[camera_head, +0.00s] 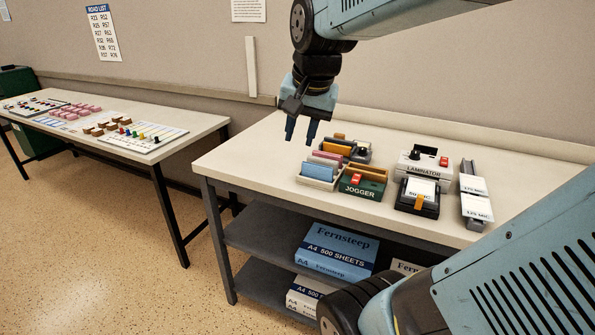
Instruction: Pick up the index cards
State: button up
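A pale tray (300,180) near the front left of the right-hand table holds upright card-like stacks. A blue stack (318,171) is at its front and pink stacks (325,159) stand behind it. No label reading index cards is legible, so I cannot tell for sure which stack they are. My gripper (301,139) points down in the air above the table's left part, appearing up and left of the tray. Its two fingers are apart with nothing between them.
A green jogger (362,188) stands beside the tray, with a dark holder (358,153) of orange and yellow pieces behind. A laminator (421,166), a black device (417,197) and 125 MIC packs (474,205) stand right. The table's left end is bare. Paper packs (336,250) lie below.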

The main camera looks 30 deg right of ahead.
jog(key=w+d+f+m+g, duration=0.2)
jog(key=w+d+m, duration=0.5)
jog(key=w+m, duration=0.3)
jog(key=m+g, duration=0.2)
jog(key=m, duration=0.9)
send_over(317, 165)
notch_tip(317, 165, down, 7)
notch_tip(317, 165, down, 13)
jog(key=shift+f, duration=0.1)
grip_shut()
